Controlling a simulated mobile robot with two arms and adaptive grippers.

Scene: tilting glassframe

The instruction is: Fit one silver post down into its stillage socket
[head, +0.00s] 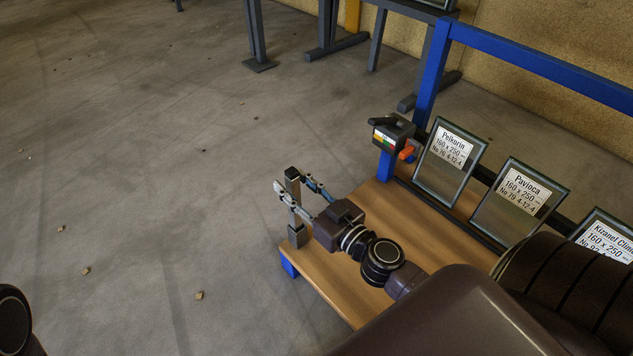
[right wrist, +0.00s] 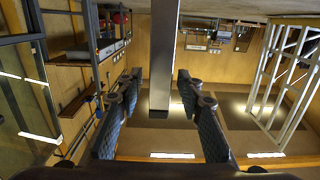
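A silver post (head: 293,184) stands upright at the near left corner of the stillage's wooden deck (head: 335,283). A grey socket block (head: 297,237) is at its foot; I cannot tell how far the post sits in it. My right gripper (head: 300,193) has its two fingers on either side of the upper post. In the right wrist view, the post (right wrist: 163,55) runs down from the top edge between the fingers (right wrist: 158,85), with a gap on both sides. The gripper looks open around the post, not clamped. My left gripper is out of view.
Labelled glass panes (head: 449,163) lean in a row along the deck's right side. A dark box with an orange part (head: 393,133) sits by the blue frame (head: 433,75). Grey steel stands (head: 256,35) are behind. The floor to the left is mostly clear.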

